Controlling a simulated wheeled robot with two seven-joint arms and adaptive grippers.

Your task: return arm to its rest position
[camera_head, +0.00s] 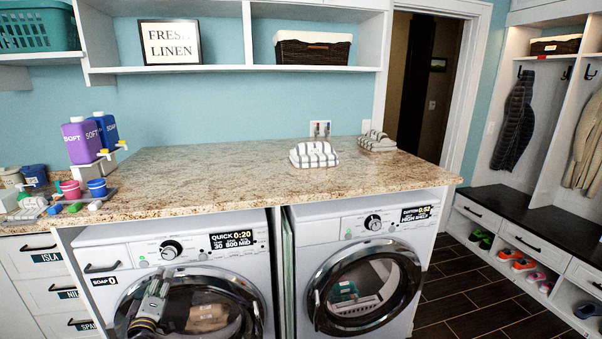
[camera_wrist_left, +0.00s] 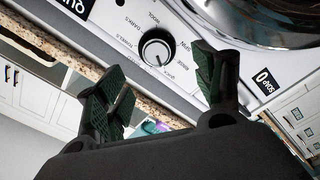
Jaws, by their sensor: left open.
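My left gripper (camera_head: 150,305) is low in front of the left washer (camera_head: 90,234), over the left part of its round door. In the left wrist view, my left gripper (camera_wrist_left: 165,95) has its green-padded fingers spread apart with nothing between them. Beyond the fingers is the washer's control panel with its round dial (camera_wrist_left: 156,48). The door rim shows at the top right of that view. I cannot tell whether the gripper touches the washer. My right gripper is not in view.
A granite counter (camera_head: 225,165) runs above both washers. Purple and blue soap bottles (camera_head: 80,140) stand at its left, folded striped towels (camera_head: 314,155) farther right. The right washer (camera_head: 365,270) has its door shut. Dark floor (camera_head: 480,300) lies clear at the right.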

